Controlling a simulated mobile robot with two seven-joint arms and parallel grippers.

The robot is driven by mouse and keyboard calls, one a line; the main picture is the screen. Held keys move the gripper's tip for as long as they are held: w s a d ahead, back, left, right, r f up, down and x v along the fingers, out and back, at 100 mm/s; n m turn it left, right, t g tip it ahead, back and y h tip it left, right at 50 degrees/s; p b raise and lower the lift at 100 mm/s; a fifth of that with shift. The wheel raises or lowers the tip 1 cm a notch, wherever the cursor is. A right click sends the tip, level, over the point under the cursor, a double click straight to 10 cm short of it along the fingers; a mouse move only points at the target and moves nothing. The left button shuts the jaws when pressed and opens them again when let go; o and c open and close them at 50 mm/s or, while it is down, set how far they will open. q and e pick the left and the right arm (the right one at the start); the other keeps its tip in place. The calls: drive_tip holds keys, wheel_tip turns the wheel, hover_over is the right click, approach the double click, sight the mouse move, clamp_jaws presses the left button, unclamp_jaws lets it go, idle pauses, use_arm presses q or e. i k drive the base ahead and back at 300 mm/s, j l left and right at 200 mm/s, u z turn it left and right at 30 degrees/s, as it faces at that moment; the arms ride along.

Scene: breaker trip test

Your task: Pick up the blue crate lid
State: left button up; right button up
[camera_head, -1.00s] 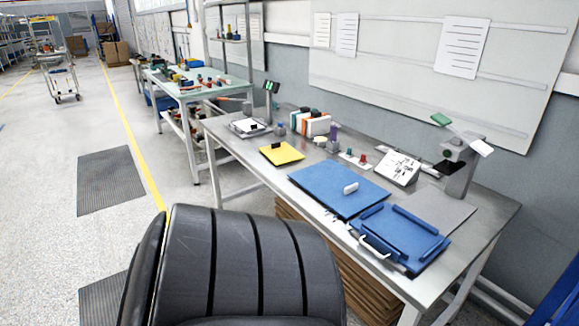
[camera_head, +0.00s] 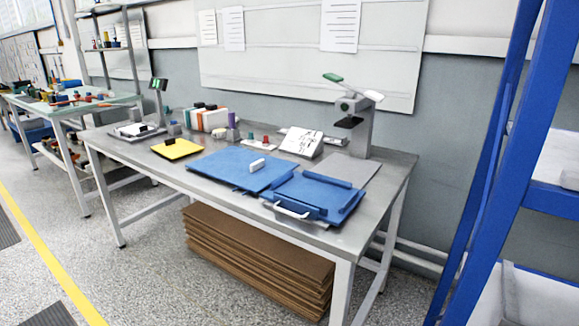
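A blue flat piece with raised bars along its edges (camera_head: 313,195) lies near the right end of the metal workbench; it looks like the blue crate lid. A white looped handle (camera_head: 291,210) shows at its front left edge, above the bench's front edge. A flat blue sheet or mat (camera_head: 226,166) lies directly to its left, and a small white block (camera_head: 257,165) sits on that sheet. I cannot tell whether the two blue pieces overlap. Neither of my grippers is in view.
The workbench (camera_head: 160,165) carries a yellow pad (camera_head: 176,149), a white sign (camera_head: 301,142), a grey stand (camera_head: 352,125) and a grey sheet (camera_head: 349,168). Stacked brown cardboard (camera_head: 257,258) lies beneath. A blue-framed rack (camera_head: 497,170) stands close at right.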

sight(252, 171)
drive_tip(key=u, duration=0.5)
drive_tip(key=i+j, duration=0.2)
drive_tip(key=i, duration=0.25)
drive_tip(key=i+j+z, duration=0.2)
drive_tip(key=i+z, duration=0.2)
drive_tip(key=i+j+z, duration=0.35)
drive_tip(key=i+j, duration=0.05)
drive_tip(key=i, duration=0.05)
